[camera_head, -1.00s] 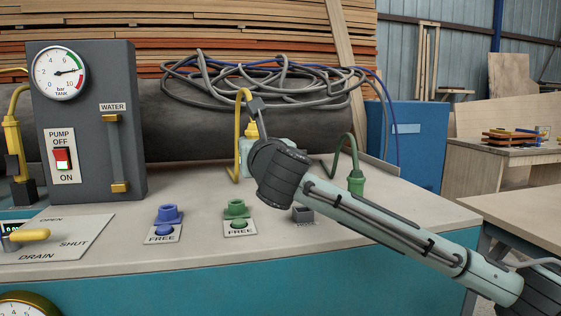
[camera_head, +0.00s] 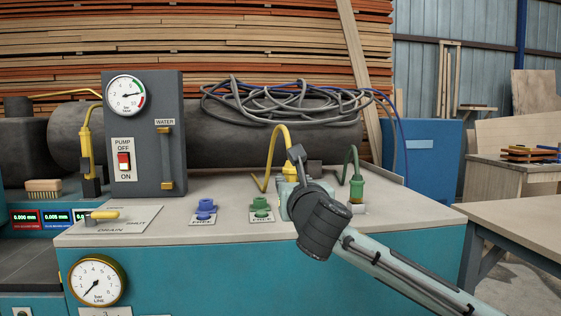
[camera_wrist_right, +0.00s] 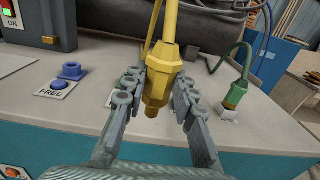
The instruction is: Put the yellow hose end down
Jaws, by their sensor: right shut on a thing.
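The yellow hose end (camera_head: 290,172) is upright between the fingers of my right gripper (camera_head: 290,186), behind the front edge of the bench. In the right wrist view the yellow hose end (camera_wrist_right: 164,72) has its narrow tip pointing down, and the fingers of my right gripper (camera_wrist_right: 158,88) are closed on its sides. I cannot tell whether the tip touches the bench top (camera_head: 180,218). The yellow hose (camera_head: 277,140) arches up and back from it. My left gripper is out of view.
A blue socket (camera_head: 204,206) and a green socket (camera_head: 261,206), each labelled FREE, stand left of my right gripper. A green hose end (camera_head: 357,185) stands upright to its right. The pump panel (camera_head: 146,150) and another yellow hose end (camera_head: 86,148) are further left.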

